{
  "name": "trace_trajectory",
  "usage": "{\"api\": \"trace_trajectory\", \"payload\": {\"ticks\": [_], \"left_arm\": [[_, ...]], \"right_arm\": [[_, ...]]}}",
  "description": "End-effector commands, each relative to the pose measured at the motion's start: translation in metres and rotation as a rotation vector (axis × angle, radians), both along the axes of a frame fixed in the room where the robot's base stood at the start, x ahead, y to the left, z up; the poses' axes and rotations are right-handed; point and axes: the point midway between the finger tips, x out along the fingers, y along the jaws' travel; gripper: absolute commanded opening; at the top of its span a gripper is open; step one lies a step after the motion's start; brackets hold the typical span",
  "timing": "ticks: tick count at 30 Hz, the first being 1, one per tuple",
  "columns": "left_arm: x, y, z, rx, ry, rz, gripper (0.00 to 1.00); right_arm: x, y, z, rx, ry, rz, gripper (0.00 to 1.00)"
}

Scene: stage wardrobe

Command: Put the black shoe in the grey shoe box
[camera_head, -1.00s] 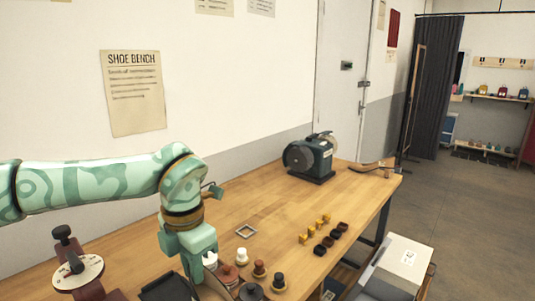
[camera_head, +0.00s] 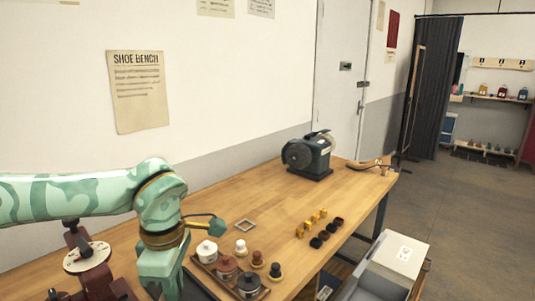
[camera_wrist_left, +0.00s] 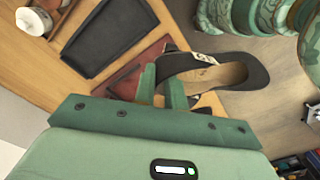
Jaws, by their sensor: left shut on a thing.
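The black shoe (camera_wrist_left: 240,72) shows in the left wrist view, with a tan insole and a pale mark on its side. My left gripper (camera_wrist_left: 162,84) is shut on the shoe's edge, and the shoe extends to the right of the fingers. In the head view my left gripper's body (camera_head: 160,272) is at the bottom left over the bench; its fingertips and the shoe are out of sight there. A grey box (camera_head: 362,285), apparently the grey shoe box, is at the bottom right below the bench edge, partly cut off. My right gripper is not in view.
The wooden bench (camera_head: 240,194) holds a tray of jars (camera_head: 225,266), small yellow and dark blocks (camera_head: 318,228), a green machine (camera_head: 308,156) and a red stand (camera_head: 90,265). A white labelled box (camera_head: 402,256) adjoins the grey box. The wrist view shows a black tray (camera_wrist_left: 110,35).

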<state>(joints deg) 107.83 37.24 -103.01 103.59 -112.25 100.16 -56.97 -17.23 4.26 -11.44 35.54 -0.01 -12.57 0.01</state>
Motion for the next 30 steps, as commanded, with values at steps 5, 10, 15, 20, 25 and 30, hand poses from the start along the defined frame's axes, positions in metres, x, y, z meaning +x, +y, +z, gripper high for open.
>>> {"api": "trace_trajectory", "payload": {"ticks": [5,10,15,20,25,30], "left_arm": [[-0.021,0.017,-0.006,0.003,0.004,-0.524,0.00],[-0.043,0.031,-0.013,0.000,0.010,-1.044,0.00],[-0.058,0.039,-0.016,-0.004,0.010,-1.394,0.00],[-0.064,0.042,-0.018,-0.003,0.010,-1.539,0.00],[-0.066,0.042,-0.019,-0.007,0.010,-1.562,0.00],[-0.065,0.042,-0.018,-0.005,0.009,-1.560,0.00]], "right_arm": [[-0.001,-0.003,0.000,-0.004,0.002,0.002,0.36],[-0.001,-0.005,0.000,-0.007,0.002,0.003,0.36],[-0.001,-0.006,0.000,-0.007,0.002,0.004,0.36],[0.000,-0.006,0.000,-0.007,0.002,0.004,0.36],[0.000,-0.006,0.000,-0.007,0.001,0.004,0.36],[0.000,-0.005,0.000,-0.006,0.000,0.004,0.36]]}}
